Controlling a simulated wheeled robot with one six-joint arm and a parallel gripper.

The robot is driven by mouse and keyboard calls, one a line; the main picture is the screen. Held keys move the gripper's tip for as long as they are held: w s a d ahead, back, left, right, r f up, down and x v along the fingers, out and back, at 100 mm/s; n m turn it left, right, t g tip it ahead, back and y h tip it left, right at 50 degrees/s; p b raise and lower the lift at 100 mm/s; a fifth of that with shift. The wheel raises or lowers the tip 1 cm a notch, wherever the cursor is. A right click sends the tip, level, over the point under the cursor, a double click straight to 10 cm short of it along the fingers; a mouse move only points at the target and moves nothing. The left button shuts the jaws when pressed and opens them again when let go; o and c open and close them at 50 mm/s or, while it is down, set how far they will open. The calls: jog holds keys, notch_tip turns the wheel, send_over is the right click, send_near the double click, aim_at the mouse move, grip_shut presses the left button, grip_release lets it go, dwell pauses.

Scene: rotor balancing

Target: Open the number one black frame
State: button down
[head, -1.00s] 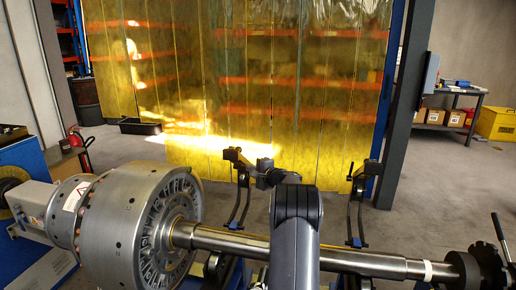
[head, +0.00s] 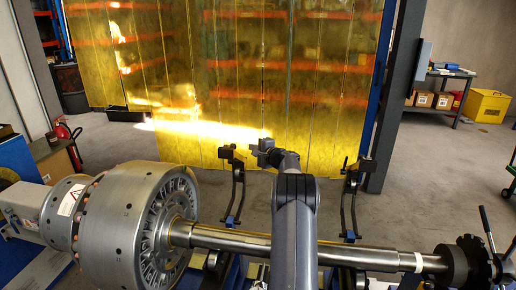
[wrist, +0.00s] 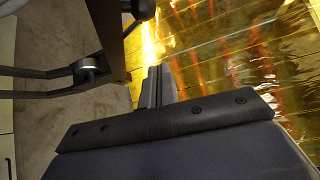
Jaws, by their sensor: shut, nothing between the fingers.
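Two curved black frames stand behind the shaft, a left one (head: 239,190) and a right one (head: 349,205). Both are upright; no number is legible on either, so I cannot tell which is number one. My gripper (head: 260,146) is shut and empty, raised beside the left frame's top, just right of it in the head view. In the wrist view my gripper (wrist: 157,72) points away from me with its fingers together. A black frame (wrist: 105,35) fills the upper left there, close to the fingers, with a visible gap.
The steel shaft (head: 370,257) runs across the front from the large rotor drum (head: 125,215) to a dark clamp (head: 466,264) at right. A yellow strip curtain (head: 300,90) hangs behind. Grey floor is clear between curtain and machine. A blue-grey post (head: 404,100) stands right.

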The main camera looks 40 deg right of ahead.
jog(key=shift+w+a+p, duration=0.95)
jog(key=shift+w+a, duration=0.9)
jog(key=shift+w, duration=0.05)
jog(key=shift+f+b, duration=0.1)
jog(key=shift+b, duration=0.2)
